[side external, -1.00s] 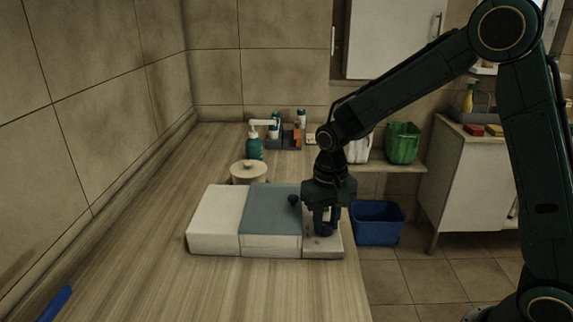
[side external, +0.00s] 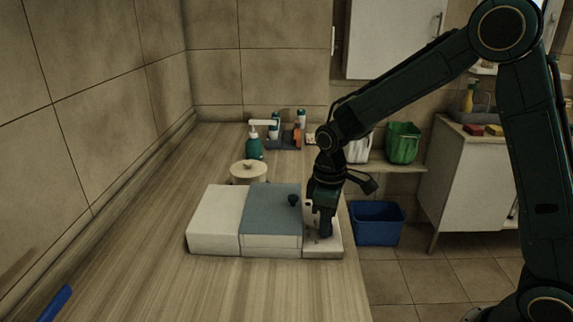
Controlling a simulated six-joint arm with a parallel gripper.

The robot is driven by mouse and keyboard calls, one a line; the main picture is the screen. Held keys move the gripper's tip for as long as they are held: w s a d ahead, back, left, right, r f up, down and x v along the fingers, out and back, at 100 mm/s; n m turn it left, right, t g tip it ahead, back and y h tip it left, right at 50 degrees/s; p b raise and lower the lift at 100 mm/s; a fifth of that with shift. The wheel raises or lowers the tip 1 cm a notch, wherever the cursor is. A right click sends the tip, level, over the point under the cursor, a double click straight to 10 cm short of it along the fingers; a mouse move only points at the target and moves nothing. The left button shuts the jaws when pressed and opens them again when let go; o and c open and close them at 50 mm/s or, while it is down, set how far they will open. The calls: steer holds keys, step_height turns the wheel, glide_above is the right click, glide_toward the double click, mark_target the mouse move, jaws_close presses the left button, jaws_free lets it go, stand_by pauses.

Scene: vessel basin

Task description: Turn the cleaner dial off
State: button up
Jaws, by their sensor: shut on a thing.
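The cleaner (side external: 215,222) is a low box on the wooden counter, with a white left part, a blue-grey lid (side external: 270,208) with a dark knob (side external: 293,200), and a pale panel (side external: 325,249) at its right end. My gripper (side external: 325,236) points down at this right panel, with its fingers shut at the panel's top. The dial is hidden between and behind the fingers, so its setting cannot be read.
A round lidded jar (side external: 248,172) and a green pump bottle (side external: 255,146) stand behind the cleaner. A grey caddy (side external: 284,142) with bottles is farther back. A blue bin (side external: 377,222) is beyond the counter's right edge.

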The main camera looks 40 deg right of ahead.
steer(key=shift+n, duration=1)
steer(key=o, duration=1)
steer(key=shift+r, duration=0.1)
step_height(320, 180, up, 14)
steer(key=shift+f, duration=0.15)
